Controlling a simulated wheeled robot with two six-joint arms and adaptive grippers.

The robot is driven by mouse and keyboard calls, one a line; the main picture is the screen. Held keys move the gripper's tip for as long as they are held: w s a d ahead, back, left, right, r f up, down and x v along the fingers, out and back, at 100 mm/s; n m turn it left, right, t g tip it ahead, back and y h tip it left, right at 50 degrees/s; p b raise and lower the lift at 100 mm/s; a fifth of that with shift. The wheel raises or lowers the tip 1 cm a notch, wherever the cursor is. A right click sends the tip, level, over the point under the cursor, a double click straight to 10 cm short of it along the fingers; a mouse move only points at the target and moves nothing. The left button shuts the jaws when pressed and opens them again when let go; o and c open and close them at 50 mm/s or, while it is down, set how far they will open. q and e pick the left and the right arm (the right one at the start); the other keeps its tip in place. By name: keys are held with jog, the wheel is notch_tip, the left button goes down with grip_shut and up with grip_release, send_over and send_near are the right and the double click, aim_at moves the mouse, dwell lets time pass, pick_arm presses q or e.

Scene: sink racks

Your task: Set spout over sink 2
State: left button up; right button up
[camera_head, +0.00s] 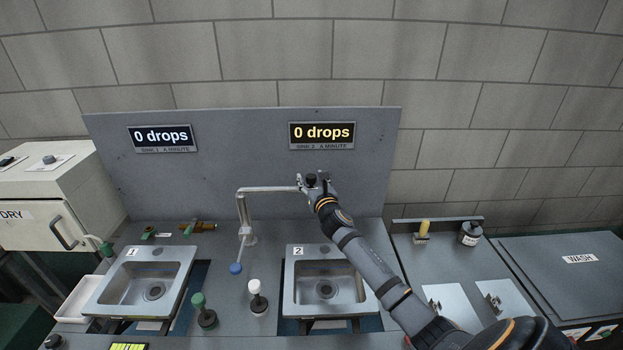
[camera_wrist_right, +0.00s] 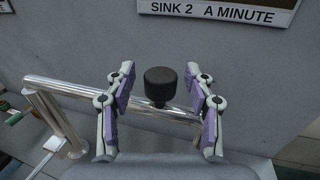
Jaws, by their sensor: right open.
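The spout (camera_head: 270,190) is a silver pipe. It runs right from an upright post between the two sinks, and its far end is partly hidden by my right gripper (camera_head: 314,183). In the picture that end lies above the back of sink 2 (camera_head: 290,290). In the right wrist view, a black knob (camera_wrist_right: 160,84) stands at the pipe (camera_wrist_right: 75,91), between the two spread fingers of my right gripper (camera_wrist_right: 160,95). The gripper is open, and gaps show on both sides of the knob. My left gripper is not in view.
Sink 1 (camera_head: 103,290) is at the left. A blue-ended lever (camera_head: 235,268) hangs below the post. Green-topped (camera_head: 198,299) and white-topped (camera_head: 254,287) handles stand between the sinks. Both signs on the back panel (camera_head: 230,150) read 0 drops.

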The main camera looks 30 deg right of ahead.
jog(key=shift+w+f, duration=0.1)
jog(key=shift+c, duration=1)
jog(key=c, duration=0.5)
grip_shut()
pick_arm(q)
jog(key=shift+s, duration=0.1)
